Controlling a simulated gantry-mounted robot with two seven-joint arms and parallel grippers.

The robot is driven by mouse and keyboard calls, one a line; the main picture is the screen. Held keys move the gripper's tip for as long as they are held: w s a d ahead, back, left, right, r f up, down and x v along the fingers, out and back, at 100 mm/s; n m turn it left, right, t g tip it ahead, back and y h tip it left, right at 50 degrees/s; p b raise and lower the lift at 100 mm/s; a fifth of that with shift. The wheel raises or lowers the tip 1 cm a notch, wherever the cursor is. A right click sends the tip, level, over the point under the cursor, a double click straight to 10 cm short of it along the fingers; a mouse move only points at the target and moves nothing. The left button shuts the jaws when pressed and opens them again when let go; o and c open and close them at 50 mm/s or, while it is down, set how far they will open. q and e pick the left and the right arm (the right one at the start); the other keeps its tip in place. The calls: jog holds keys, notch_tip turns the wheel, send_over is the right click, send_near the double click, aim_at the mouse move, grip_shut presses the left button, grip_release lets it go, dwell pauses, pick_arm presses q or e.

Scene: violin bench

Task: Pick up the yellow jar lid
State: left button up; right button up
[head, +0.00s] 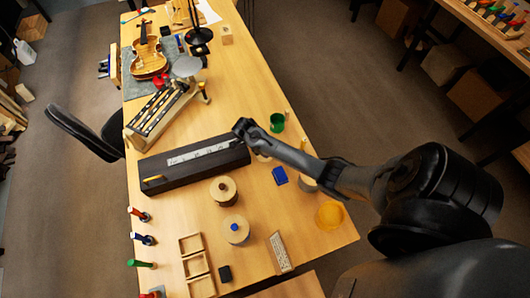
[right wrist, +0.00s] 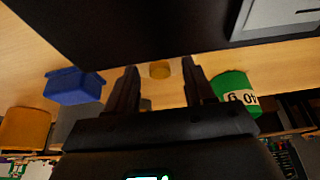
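A small round yellow piece, which looks like the jar lid (right wrist: 160,70), lies on the wooden bench beside the long dark box (right wrist: 120,25) in the right wrist view. In the head view a yellowish edge (head: 262,158) shows partly behind my right forearm, seemingly the same piece. My right gripper (head: 243,128) is over the right end of the dark box in the head view. In the right wrist view its fingers (right wrist: 160,72) are apart with nothing held, and the yellow piece appears between them, apart from both. My left gripper is not in view.
A green cup (head: 277,122) and a blue container (head: 280,175) stand near the right arm. A yellow-orange cup (head: 330,215) is at the bench's right edge. Two round wooden-topped pieces (head: 223,190) stand before the dark box. A violin (head: 149,58) lies at the back.

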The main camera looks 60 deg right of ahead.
grip_shut()
jog(key=shift+r, duration=0.1)
